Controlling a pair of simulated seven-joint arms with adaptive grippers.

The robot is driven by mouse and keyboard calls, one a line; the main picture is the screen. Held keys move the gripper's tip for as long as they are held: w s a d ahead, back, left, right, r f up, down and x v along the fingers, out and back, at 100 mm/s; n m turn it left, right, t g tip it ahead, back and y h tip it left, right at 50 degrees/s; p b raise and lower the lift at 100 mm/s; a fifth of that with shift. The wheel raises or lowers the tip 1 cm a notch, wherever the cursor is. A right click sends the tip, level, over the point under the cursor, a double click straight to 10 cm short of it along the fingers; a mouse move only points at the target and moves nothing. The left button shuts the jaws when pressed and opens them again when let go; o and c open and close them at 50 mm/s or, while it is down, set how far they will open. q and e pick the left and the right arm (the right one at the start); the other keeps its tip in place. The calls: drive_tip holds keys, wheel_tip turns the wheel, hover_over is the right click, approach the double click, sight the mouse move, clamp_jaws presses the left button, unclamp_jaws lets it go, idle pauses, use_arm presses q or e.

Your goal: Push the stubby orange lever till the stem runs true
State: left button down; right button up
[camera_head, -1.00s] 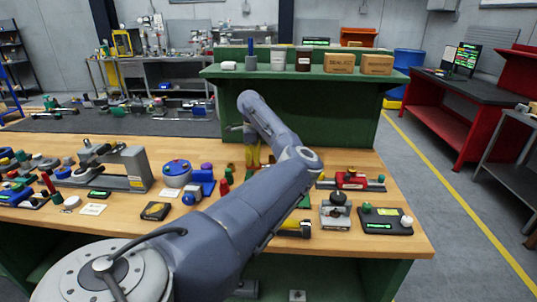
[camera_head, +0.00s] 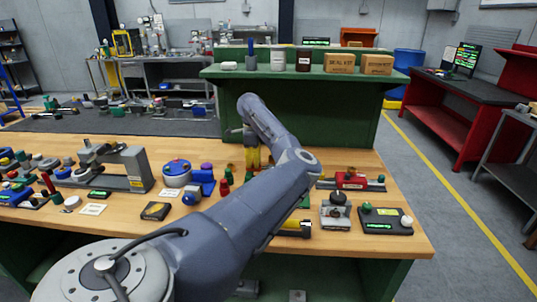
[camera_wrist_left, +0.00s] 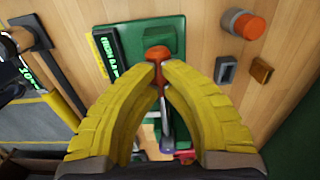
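My left gripper (camera_wrist_left: 160,72) has yellow curved fingers whose tips come together in the left wrist view. An orange-topped lever (camera_wrist_left: 157,54) shows right at the fingertips, over a green base (camera_wrist_left: 168,36). A metal shaft (camera_wrist_left: 164,105) shows between the fingers. I cannot tell whether the tips pinch the lever or only touch it. In the head view the yellow left gripper (camera_head: 252,158) points down at the bench, and my arm hides most of what lies below it. The stem cannot be made out clearly. My right gripper is not in view.
The wooden bench (camera_head: 380,232) holds a red-topped device (camera_head: 351,180), a grey fixture (camera_head: 125,170) and a blue-topped round part (camera_head: 177,173). A green raised shelf (camera_head: 340,110) stands behind the gripper. In the wrist view an orange knob (camera_wrist_left: 249,26) sits to the upper right.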

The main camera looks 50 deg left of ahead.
idle(0.6)
use_arm(q)
wheel_tip(320, 180, up, 11)
drive_tip(key=w+d, duration=0.1)
drive_tip(key=d, duration=0.1)
drive_tip(key=shift+w+r, duration=0.2)
drive_tip(key=shift+w, duration=0.2)
idle(1.4)
drive_tip(key=shift+r, duration=0.15)
drive_tip(key=shift+r, duration=2.4)
